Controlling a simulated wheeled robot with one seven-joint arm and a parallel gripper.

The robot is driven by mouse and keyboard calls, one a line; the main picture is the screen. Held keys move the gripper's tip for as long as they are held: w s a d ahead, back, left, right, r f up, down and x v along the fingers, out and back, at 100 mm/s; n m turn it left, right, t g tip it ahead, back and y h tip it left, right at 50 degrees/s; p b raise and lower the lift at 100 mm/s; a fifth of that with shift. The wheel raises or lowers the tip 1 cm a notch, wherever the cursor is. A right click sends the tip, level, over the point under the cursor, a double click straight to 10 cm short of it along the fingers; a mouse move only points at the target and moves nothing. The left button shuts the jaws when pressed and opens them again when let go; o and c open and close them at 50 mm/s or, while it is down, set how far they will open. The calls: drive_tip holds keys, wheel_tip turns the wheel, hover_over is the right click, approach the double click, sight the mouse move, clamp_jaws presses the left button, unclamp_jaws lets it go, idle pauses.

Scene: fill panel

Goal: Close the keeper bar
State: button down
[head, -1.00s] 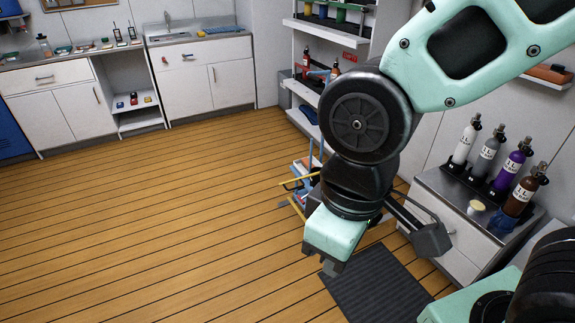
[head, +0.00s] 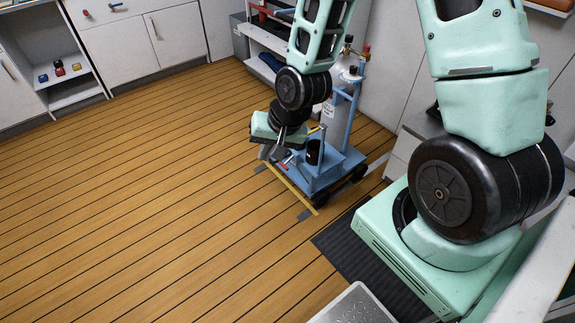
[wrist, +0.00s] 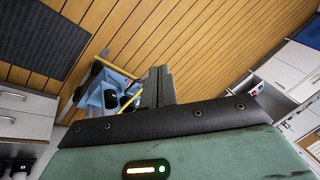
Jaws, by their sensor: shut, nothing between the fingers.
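A blue trolley (head: 318,178) stands on the wood floor near the right wall in the head view. It also shows in the wrist view (wrist: 97,100). My gripper (head: 272,154) is shut and empty, pointing down at the trolley's left side. In the wrist view my fingers (wrist: 157,82) are together, beside the trolley; contact cannot be told.
A white gas cylinder (head: 346,82) stands at the trolley's back. A black cup-like holder (head: 314,152) is on its deck. A yellow strip (head: 292,187) lies along its near left side. Floor is free to the left. A dark mat (head: 345,245) lies nearer.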

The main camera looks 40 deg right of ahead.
drive_tip(key=w+d+f+m+t+h+b, duration=0.2)
drive_tip(key=d+f+m+t+b, duration=0.15)
drive_tip(key=d+f+m, duration=1)
drive_tip(key=w+d+f+n, duration=0.1)
drive_tip(key=w+f, duration=0.8)
drive_tip(key=w, duration=0.1)
drive_tip(key=shift+d+t, duration=0.35)
drive_tip(key=shift+t, duration=0.1)
drive_tip(key=shift+w+h, duration=0.15)
drive_tip(key=shift+h, duration=0.15)
